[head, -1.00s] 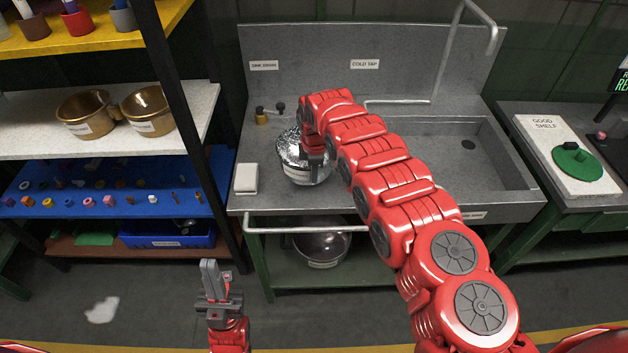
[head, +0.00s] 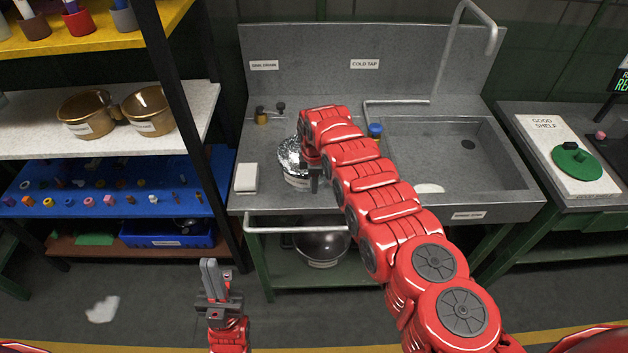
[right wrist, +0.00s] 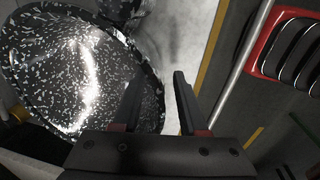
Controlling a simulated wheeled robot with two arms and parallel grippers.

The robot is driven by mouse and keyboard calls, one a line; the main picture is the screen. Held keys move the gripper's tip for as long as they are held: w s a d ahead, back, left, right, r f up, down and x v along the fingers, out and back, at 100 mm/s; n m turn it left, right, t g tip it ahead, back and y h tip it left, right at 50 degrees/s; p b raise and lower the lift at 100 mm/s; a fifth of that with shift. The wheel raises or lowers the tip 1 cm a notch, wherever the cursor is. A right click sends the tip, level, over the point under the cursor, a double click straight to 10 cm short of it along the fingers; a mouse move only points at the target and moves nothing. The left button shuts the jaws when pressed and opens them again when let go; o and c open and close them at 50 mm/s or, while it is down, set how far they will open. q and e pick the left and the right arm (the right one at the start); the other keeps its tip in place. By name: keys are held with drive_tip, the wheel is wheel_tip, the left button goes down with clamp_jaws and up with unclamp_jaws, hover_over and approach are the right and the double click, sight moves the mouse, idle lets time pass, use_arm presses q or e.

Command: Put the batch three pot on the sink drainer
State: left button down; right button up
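A silver, speckled pot (head: 291,158) with a white label stands on the sink drainer (head: 262,200), left of the basin; I cannot read its label. My right gripper (head: 314,183) is at the pot's right front side and hides part of it.
Two brass pots (head: 88,113) stand on the white shelf at left. Another metal pot (head: 322,245) is under the sink. A white block (head: 246,178) lies left of the silver pot. A rail (head: 290,228) runs along the sink front. The basin (head: 450,150) is right of my arm.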

drive_tip(key=shift+r, duration=0.25)
wheel_tip(320, 180, up, 3)
drive_tip(key=shift+s+d+p, duration=0.1)
drive_tip(key=shift+p, duration=0.85)
drive_tip(key=shift+s+r+b, duration=0.1)
drive_tip(key=shift+r+b, duration=0.2)
wheel_tip(320, 180, up, 8)
drive_tip(key=s, duration=0.1)
drive_tip(key=shift+s, duration=0.15)
